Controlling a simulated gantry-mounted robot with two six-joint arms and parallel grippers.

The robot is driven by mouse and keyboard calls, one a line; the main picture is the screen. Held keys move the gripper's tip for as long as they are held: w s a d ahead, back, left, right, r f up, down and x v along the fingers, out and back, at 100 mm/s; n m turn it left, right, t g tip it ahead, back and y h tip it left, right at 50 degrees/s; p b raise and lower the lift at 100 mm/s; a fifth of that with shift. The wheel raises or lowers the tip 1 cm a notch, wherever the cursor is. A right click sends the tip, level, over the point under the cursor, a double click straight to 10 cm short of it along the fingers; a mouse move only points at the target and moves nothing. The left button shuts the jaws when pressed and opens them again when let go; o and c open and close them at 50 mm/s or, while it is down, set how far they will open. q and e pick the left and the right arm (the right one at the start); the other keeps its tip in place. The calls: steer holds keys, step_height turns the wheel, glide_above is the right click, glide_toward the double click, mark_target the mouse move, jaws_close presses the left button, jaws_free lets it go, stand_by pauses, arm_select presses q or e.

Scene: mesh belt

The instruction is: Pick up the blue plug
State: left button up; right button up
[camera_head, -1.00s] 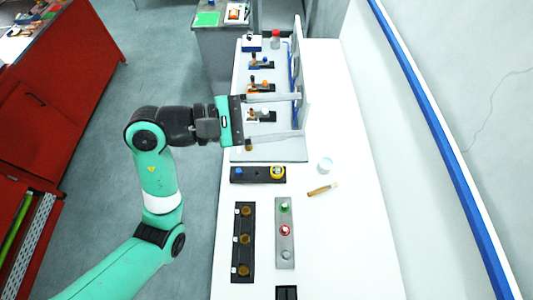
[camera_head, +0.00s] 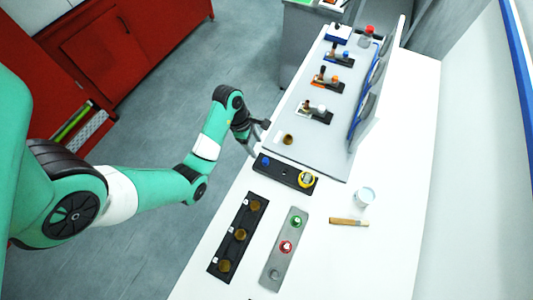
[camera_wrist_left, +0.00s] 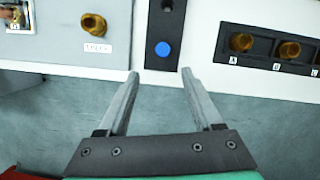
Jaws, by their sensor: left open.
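In the left wrist view the plug shows as a round blue top (camera_wrist_left: 163,49). My left gripper (camera_head: 258,137) is open and empty at the table's left edge, just short of the holder. In the left wrist view the fingertips (camera_wrist_left: 160,74) are apart, with the blue plug lying ahead of the gap between them. My right gripper is not in view.
A black strip with brown sockets (camera_head: 239,235) and a grey strip with green and red pieces (camera_head: 282,250) lie nearby. A white cup (camera_head: 365,196) and a wooden-handled tool (camera_head: 348,221) lie to the right. A grey board (camera_head: 320,155) with several plug stations stands behind.

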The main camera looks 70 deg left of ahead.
mark_target(265, 160)
arm_select(q)
steer(key=b+x, duration=0.2)
steer(key=x, duration=0.2)
steer(key=shift+b, duration=0.4)
steer(key=shift+w+f, duration=0.15)
steer(key=shift+f, duration=0.05)
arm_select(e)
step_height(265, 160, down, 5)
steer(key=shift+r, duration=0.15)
arm_select(q)
steer(key=b+x, duration=0.2)
steer(key=d+b+x, duration=0.1)
steer(key=b+x, duration=0.2)
steer(key=shift+w+d, duration=0.1)
steer(key=shift+w, duration=0.05)
steer(key=shift+r, duration=0.15)
jaws_close()
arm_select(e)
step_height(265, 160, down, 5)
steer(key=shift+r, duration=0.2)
